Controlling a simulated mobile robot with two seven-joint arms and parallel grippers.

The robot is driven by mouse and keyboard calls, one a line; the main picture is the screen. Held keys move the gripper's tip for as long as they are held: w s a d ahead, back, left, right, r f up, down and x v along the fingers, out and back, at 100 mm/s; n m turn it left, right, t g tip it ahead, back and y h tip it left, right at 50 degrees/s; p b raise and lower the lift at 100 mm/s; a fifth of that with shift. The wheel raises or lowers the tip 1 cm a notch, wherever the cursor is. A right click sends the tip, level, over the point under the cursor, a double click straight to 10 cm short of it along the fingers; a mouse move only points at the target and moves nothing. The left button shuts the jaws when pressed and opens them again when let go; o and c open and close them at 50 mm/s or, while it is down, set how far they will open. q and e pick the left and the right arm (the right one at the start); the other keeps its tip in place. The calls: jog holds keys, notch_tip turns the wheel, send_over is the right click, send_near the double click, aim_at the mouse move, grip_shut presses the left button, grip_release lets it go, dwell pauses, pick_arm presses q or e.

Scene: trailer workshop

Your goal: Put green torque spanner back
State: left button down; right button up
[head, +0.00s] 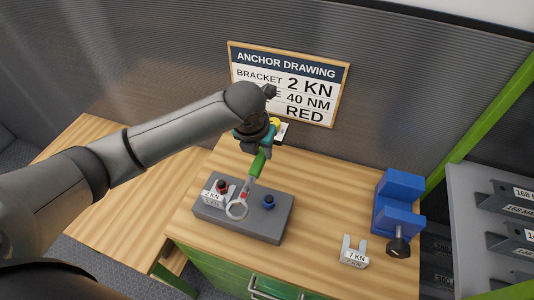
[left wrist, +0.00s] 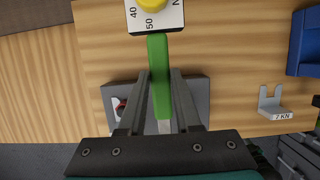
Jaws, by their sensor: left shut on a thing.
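The green torque spanner has a green handle (head: 257,163) and a ring head (head: 237,209). In the head view it hangs from my left gripper (head: 264,148), its ring low in the picture in front of the grey block. My left gripper is shut on the green handle; in the left wrist view the handle (left wrist: 158,75) runs between the two fingers (left wrist: 160,100). I cannot tell whether the ring touches the block. My right gripper is not in view.
The grey block (head: 274,225) carries a red bolt (head: 222,186) and a blue bolt (head: 268,201). A setting plate with a yellow knob (left wrist: 152,4) is behind. A 7 KN bracket (head: 354,254) and blue vice (head: 399,200) stand right. A sign (head: 289,83) hangs on the wall.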

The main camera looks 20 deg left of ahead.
pick_arm(q)
jog(key=w, duration=0.4)
jog(key=shift+d, duration=0.1)
jog(key=shift+s+f, duration=0.1)
jog(key=shift+f, duration=0.75)
jog(key=x, duration=0.5)
jog(key=shift+s+f+b, duration=0.15)
jog(key=shift+s+b, duration=0.15)
jog(key=shift+b, duration=0.05)
jog(key=shift+f, duration=0.1)
jog(key=shift+f, duration=0.35)
jog(key=shift+f, duration=0.15)
jog(key=c, duration=0.6)
grip_release()
jog(key=shift+s, duration=0.15)
